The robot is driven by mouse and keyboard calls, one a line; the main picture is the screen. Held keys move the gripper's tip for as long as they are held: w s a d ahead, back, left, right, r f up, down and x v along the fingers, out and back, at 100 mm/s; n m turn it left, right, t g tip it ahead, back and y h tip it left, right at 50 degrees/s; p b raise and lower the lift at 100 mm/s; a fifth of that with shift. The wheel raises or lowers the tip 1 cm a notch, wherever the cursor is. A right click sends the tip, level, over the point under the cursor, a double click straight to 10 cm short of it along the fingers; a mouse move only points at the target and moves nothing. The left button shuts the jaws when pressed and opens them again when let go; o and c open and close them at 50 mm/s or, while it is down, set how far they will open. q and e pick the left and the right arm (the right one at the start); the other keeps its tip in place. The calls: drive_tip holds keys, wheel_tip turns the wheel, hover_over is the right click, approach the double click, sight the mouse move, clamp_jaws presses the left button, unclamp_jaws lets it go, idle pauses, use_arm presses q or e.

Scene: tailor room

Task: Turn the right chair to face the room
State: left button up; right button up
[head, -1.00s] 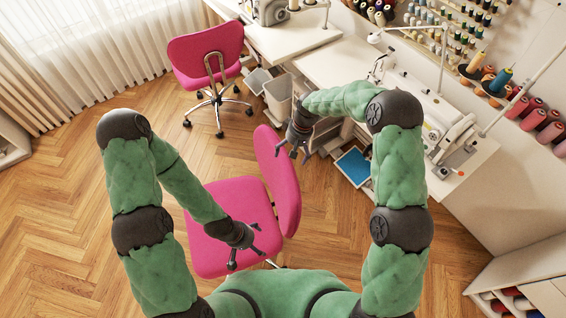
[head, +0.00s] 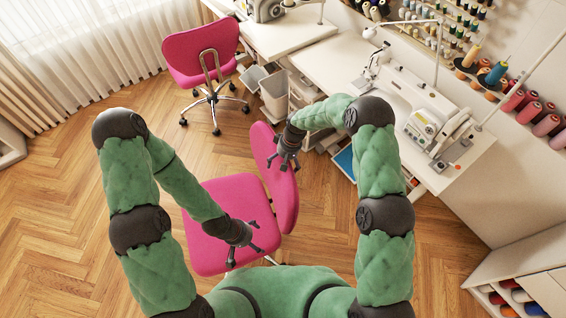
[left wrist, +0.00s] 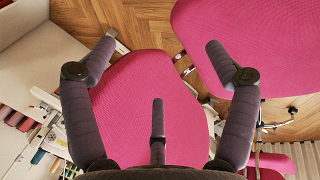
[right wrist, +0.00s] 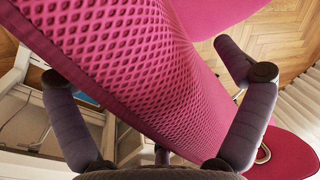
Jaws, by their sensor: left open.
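The right chair is the nearer pink one, with its seat (head: 222,205) towards the lower left and its backrest (head: 283,200) on the right, beside the desk. My left gripper (head: 243,250) is open, low over the seat. In the left wrist view its spread fingers (left wrist: 158,75) have pink chair surfaces before them; contact is unclear. My right gripper (head: 284,161) is at the upper part of the backrest. In the right wrist view its fingers (right wrist: 145,65) are spread wide with the meshed backrest (right wrist: 130,60) between them; I cannot tell whether they touch it.
Another pink chair (head: 203,52) stands at the back left near the curtains (head: 75,45). A sewing desk (head: 340,62) with a sewing machine (head: 435,125) lines the right, with a grey bin (head: 274,93) beneath it. Wooden floor (head: 90,205) is free on the left.

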sight(274, 149)
drive_tip(key=c, duration=1.6)
drive_tip(key=shift+o, duration=0.2)
drive_tip(key=shift+w+a+f+b, duration=0.15)
drive_tip(key=shift+w+b, duration=0.3)
drive_tip(key=w+a+n+b, duration=0.1)
drive_tip(key=w, duration=0.1)
drive_tip(key=w+a+n+b, duration=0.1)
drive_tip(key=b, duration=0.1)
drive_tip(key=w+a+n+b, duration=0.1)
drive_tip(key=w+b, duration=0.1)
drive_tip(key=shift+w+g, duration=0.3)
drive_tip(key=o, duration=1.5)
drive_tip(key=shift+o, duration=0.9)
drive_tip(key=shift+w, duration=0.1)
